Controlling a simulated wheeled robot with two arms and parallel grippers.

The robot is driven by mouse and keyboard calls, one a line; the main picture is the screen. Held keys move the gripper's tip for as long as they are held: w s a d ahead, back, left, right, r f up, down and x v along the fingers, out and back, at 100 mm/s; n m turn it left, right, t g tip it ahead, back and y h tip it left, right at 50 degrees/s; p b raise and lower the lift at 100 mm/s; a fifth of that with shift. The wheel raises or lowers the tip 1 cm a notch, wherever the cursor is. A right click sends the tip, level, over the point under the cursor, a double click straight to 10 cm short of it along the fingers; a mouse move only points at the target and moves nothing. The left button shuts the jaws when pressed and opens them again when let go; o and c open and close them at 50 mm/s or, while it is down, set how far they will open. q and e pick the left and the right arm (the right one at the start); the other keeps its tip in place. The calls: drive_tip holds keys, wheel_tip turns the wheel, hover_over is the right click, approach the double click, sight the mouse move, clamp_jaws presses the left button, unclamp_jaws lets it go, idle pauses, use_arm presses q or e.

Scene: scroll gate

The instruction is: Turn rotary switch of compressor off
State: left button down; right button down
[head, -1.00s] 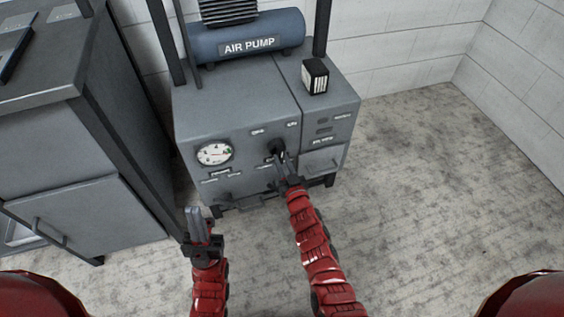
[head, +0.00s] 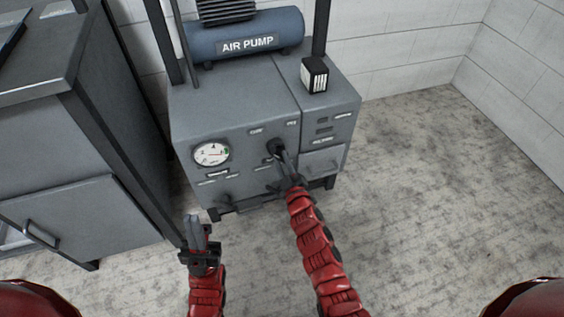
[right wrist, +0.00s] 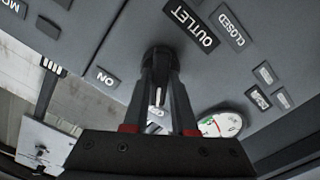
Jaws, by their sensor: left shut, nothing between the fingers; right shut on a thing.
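The grey compressor (head: 235,115) has a blue tank labelled AIR PUMP on top. Its black rotary switch (head: 275,147) is on the front panel, right of the round gauge (head: 211,153). My right gripper (head: 282,157) is shut on the switch, whose sides are partly hidden by the fingers. The right wrist view shows the dark knob (right wrist: 161,58) between the tips of my right gripper (right wrist: 160,75), with an ON label to the left and OUTLET and CLOSED labels to the right. The pointer direction is unclear. My left gripper (head: 194,228) is shut and empty, low in front of the compressor.
A grey cabinet (head: 75,190) with a handled door stands at the left. A small black-and-white box (head: 314,74) sits on top of the compressor. The concrete floor (head: 430,190) at the right is clear.

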drive_tip(key=shift+f, duration=0.1)
idle(0.4)
drive_tip(key=c, duration=0.7)
unclamp_jaws()
drive_tip(key=p+v, duration=0.3)
drive_tip(key=v, duration=1.4)
drive_tip(key=shift+s+p, duration=0.2)
drive_tip(key=shift+p, duration=0.2)
